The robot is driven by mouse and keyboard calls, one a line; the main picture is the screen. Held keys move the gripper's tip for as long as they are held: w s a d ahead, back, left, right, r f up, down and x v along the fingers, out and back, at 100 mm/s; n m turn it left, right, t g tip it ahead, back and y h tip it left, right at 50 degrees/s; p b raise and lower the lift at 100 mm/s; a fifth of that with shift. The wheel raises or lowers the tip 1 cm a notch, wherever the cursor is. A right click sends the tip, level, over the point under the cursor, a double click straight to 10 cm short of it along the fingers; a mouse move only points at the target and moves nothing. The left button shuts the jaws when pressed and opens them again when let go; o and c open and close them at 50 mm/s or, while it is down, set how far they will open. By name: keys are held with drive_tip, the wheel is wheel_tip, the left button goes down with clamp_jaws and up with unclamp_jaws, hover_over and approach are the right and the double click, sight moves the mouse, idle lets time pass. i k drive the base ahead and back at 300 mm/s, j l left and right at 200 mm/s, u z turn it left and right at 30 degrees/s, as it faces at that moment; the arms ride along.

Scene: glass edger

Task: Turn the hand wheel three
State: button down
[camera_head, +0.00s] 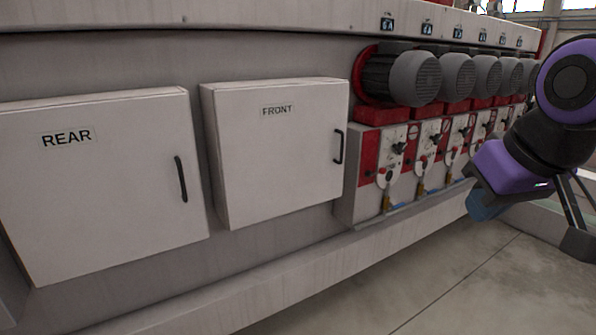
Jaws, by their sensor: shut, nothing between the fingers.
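A row of small control panels (386,170) runs along the machine under the motors. Each nearer panel has a dark round knob or small hand wheel (398,147) on its white face. I cannot tell which one is hand wheel three; the farther panels are small and partly hidden by my purple and black arm.
Several grey motors (415,78) stick out above the panels. Two closed white cabinets, REAR (100,190) and FRONT (275,150), with black handles stand at left. A ledge (250,285) runs along the machine's foot. The grey floor (455,290) in front is clear.

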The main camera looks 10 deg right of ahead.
sight(464, 132)
drive_tip(key=i+l, duration=0.1)
drive_tip(key=l, duration=0.3)
drive_tip(key=i+l+z, duration=0.1)
drive_tip(key=l, duration=0.3)
drive_tip(key=i+l, duration=0.15)
drive_tip(key=l, duration=0.25)
drive_tip(key=i+l+z, duration=0.1)
drive_tip(key=l, duration=0.3)
drive_tip(key=i+l, duration=0.15)
drive_tip(key=l, duration=0.25)
drive_tip(key=i+l, duration=0.15)
drive_tip(key=l, duration=0.2)
drive_tip(key=i+l+z, duration=0.1)
drive_tip(key=l, duration=0.3)
drive_tip(key=i, duration=0.05)
